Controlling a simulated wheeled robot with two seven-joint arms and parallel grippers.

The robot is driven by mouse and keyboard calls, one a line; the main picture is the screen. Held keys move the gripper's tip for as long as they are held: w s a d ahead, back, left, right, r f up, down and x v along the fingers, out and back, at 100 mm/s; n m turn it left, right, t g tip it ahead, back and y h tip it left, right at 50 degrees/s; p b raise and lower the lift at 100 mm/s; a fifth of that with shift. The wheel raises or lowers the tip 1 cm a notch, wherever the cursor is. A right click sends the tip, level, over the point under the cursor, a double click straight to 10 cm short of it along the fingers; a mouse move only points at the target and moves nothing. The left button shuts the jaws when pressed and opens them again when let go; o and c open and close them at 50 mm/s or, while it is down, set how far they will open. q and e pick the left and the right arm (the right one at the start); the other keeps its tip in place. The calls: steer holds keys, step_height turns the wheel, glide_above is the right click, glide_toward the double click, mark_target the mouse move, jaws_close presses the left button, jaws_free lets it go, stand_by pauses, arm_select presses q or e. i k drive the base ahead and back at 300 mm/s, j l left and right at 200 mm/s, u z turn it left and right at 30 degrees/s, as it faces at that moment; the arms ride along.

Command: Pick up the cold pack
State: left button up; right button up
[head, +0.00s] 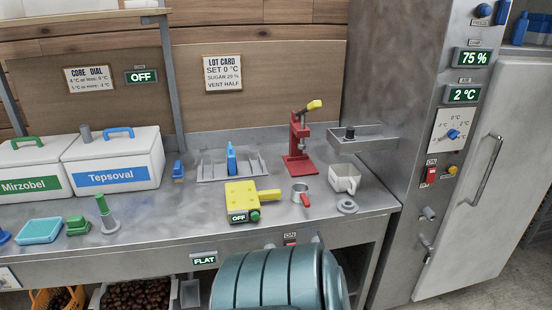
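Neither of my grippers is in view, and nothing is seen touching the slab.
White boxes labelled Mirzobel (35,186) and Tepsoval (108,178) stand behind it. A green block (78,225) and a green-topped grey stand (106,214) are close on its right. A teal ribbed drum (270,282) stands before the counter. Bare counter lies around the middle left.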

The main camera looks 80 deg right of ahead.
mark_target(231, 161)
steer(key=z, duration=3.25)
